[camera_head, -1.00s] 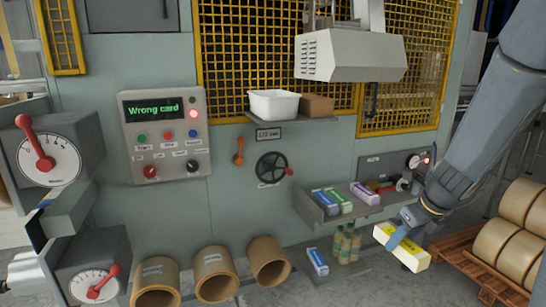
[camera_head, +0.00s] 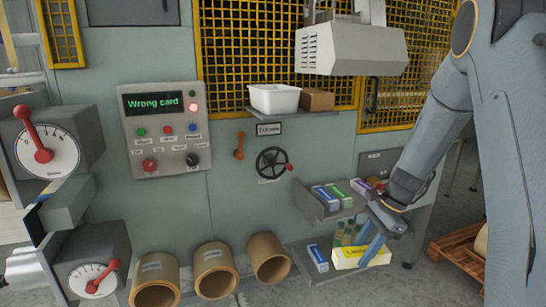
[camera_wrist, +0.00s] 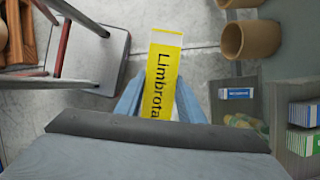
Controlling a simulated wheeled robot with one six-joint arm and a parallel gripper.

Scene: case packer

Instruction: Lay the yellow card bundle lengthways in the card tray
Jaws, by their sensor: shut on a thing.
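My gripper (camera_head: 370,245) is shut on the yellow card bundle. In the wrist view the yellow bundle (camera_wrist: 161,85), with the print "Limbrota", lies between the two blue fingers. A grey tray (camera_head: 312,208) on the machine front holds blue, green and purple bundles; I take it as the card tray. My gripper is in front of and below this tray. Its right part is hidden behind my arm.
Brown cylinders (camera_head: 213,270) stand along the machine's foot. A wooden pallet (camera_head: 458,254) is at right. A handwheel (camera_head: 272,162) juts out above the tray.

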